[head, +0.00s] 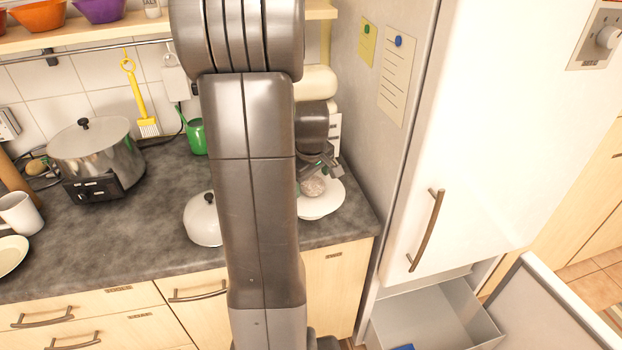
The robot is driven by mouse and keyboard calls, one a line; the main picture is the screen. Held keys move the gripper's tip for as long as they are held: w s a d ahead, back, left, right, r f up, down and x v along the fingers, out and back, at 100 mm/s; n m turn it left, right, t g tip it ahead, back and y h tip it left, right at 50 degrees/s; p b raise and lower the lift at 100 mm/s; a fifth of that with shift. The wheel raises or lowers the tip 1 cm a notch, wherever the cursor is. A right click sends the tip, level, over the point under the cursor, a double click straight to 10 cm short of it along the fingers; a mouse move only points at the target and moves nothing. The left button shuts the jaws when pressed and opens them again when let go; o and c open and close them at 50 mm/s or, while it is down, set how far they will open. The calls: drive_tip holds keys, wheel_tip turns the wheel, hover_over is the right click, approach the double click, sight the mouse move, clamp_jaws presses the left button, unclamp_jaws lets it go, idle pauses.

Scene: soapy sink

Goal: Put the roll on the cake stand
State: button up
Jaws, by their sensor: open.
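The roll (313,187), a pale round lump, appears over the white round cake stand (322,208) at the right end of the counter. It seems to rest on the stand's top, but I cannot tell for sure whether it touches. My gripper (320,172) is open just above and beside the roll, its fingers close to it. My arm hides the left part of the stand and some of the roll's surroundings.
A white lid with a dark knob (204,219) lies left of my arm. The fridge (455,130) is close on the right, above an open drawer (437,318).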

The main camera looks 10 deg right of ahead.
drive_tip(key=v, duration=1.1)
drive_tip(key=shift+r+b, duration=0.3)
drive_tip(key=shift+r, duration=0.05)
drive_tip(key=shift+s, duration=0.1)
idle(0.7)
